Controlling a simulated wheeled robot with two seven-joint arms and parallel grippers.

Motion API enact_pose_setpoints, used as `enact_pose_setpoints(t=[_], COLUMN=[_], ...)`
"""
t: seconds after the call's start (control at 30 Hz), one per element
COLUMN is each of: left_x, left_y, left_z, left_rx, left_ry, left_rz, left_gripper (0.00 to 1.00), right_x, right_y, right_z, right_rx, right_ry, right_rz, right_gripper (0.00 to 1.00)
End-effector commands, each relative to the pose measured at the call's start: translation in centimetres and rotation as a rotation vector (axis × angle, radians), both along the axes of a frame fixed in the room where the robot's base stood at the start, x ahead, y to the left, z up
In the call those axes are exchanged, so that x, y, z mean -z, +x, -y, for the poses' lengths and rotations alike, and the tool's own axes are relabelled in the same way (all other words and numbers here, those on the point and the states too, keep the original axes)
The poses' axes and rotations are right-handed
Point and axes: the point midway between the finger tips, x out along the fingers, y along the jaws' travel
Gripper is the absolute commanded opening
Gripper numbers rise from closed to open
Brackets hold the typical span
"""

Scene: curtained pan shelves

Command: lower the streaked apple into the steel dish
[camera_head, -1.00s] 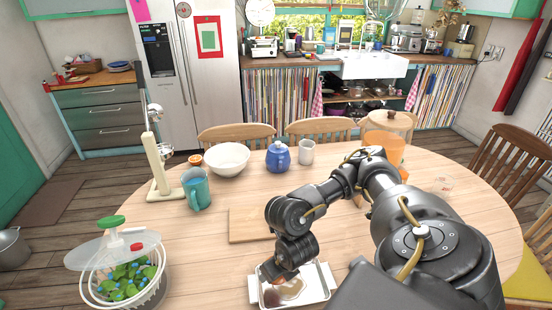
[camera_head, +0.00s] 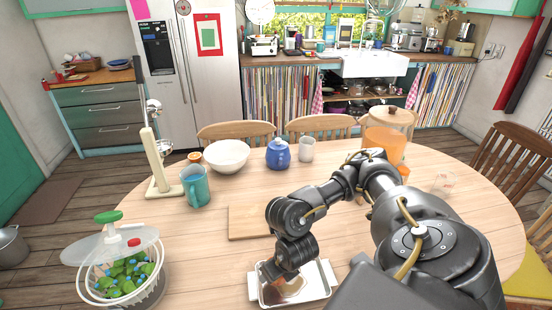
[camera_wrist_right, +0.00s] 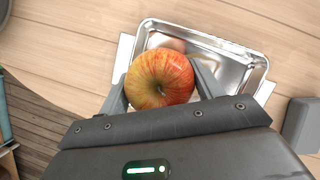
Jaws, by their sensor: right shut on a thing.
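The streaked apple (camera_wrist_right: 160,80), red and yellow with its stem end up, is between the two fingers of my right gripper (camera_wrist_right: 163,82). The gripper is shut on it. The steel dish (camera_wrist_right: 262,68) is a shiny rectangular tray behind and below the apple in the wrist view. In the head view my right gripper (camera_head: 287,276) points down over the dish (camera_head: 327,281), near its left part. My wrist hides most of the apple there, and I cannot tell whether it touches the dish floor. My left gripper is not in view.
A wooden board (camera_head: 248,222) lies just behind the dish. A salad spinner (camera_head: 125,275) stands at the left front. Bare tabletop lies left of the dish.

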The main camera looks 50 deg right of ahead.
Motion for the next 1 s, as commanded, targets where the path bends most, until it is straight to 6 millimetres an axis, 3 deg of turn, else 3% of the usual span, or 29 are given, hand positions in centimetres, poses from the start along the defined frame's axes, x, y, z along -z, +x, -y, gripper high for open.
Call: enact_pose_setpoints(t=[1.0], left_x=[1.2], left_y=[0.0], left_z=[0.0], left_rx=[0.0], left_ry=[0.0], left_rz=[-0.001], left_gripper=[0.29], right_x=[1.4], right_y=[0.0], right_z=[0.0], right_rx=[0.0], right_ry=[0.0], right_rz=[0.0], right_gripper=[0.39])
